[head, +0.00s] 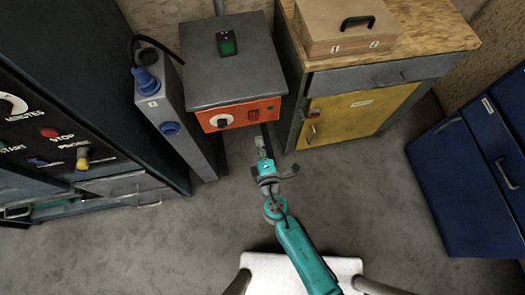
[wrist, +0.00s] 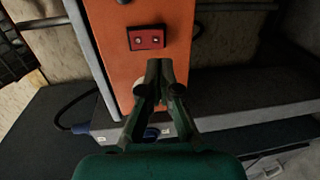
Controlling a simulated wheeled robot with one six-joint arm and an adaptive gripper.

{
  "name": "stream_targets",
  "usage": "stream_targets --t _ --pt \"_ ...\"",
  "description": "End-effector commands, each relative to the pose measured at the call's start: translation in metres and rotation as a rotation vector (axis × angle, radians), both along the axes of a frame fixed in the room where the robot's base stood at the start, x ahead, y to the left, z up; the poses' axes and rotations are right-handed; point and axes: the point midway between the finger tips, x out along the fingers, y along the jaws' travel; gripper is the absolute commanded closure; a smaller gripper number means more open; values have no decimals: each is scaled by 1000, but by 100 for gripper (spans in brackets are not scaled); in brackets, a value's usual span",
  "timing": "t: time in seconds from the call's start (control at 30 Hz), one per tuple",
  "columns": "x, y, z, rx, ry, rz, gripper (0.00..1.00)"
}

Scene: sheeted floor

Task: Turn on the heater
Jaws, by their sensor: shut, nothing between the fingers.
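A grey-topped box with an orange front (head: 238,114) stands in the middle of the head view and seems to be the heater. Its front carries a pale round knob (head: 222,121) and a red switch (head: 253,114). In the wrist view the red switch (wrist: 147,38) shows two small light dots on the orange panel (wrist: 175,35). My gripper (head: 262,145) is shut and empty, in front of and below the panel. In the wrist view my fingertips (wrist: 160,65) lie just below the switch, and contact cannot be told. My fingers mostly hide the knob.
A grey cabinet with a blue plug (head: 147,80) stands left of the box. A dark control panel (head: 50,130) is further left. A wooden-topped workbench (head: 430,35) with a yellow door (head: 355,115) is right, and a blue drawer unit (head: 465,185) far right. Floor between is clear.

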Motion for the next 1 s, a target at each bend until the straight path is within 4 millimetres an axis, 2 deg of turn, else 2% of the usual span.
stream_targets --t 0.03,0.2,0.4,0.6,1.0 --pt "11 2 0 1 -2 -3 100" --pt "38 10 -4 0 -1 -1 100" --pt "59 17 -7 0 0 -1 100" --pt "67 19 -8 0 0 0 100" --pt "71 20 -10 0 0 0 100"
